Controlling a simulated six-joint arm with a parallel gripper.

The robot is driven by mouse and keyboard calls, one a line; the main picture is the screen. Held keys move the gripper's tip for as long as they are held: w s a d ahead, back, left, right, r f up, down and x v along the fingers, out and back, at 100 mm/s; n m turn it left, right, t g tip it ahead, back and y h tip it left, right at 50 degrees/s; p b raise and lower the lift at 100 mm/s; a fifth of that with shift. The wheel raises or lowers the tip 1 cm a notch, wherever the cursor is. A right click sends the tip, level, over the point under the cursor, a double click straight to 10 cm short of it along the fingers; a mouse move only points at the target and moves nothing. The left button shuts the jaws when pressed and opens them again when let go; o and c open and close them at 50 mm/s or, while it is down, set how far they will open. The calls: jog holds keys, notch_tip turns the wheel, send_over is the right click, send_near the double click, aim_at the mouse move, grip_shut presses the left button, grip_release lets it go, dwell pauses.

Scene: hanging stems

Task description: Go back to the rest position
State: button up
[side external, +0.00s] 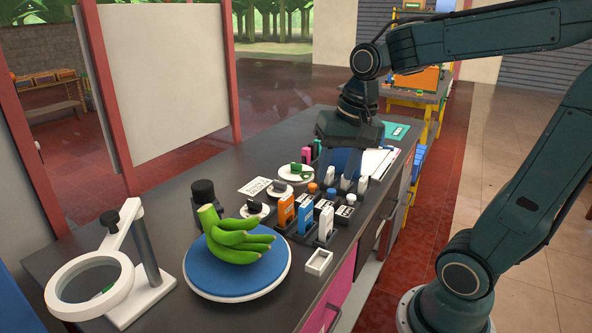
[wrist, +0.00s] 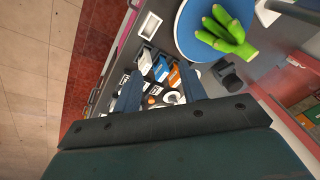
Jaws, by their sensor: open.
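My gripper (side external: 344,160) points down over the far part of the bench, above and behind the small upright blocks. Its two fingers are apart with nothing seen between them. In the wrist view my gripper (wrist: 160,92) shows its two spread fingers over the small items. The green bananas (side external: 236,238) lie on the round blue-topped plate (side external: 205,272) at the near end of the bench. The bananas also show at the top of the wrist view (wrist: 222,32), well away from the fingers.
A magnifier stand (side external: 150,262) stands at the near left, a black cylinder (side external: 206,193) behind the plate. Several orange, blue and white blocks (side external: 304,216) crowd mid-bench. A small white tray (side external: 318,262) lies near the front edge. White panels (side external: 158,70) stand behind.

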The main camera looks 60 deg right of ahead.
jog(key=s+a+n+t, duration=0.3)
jog(key=s+a+n, duration=0.2)
jog(key=s+n, duration=0.3)
jog(key=shift+a+r+n, duration=0.25)
jog(key=shift+n, duration=0.05)
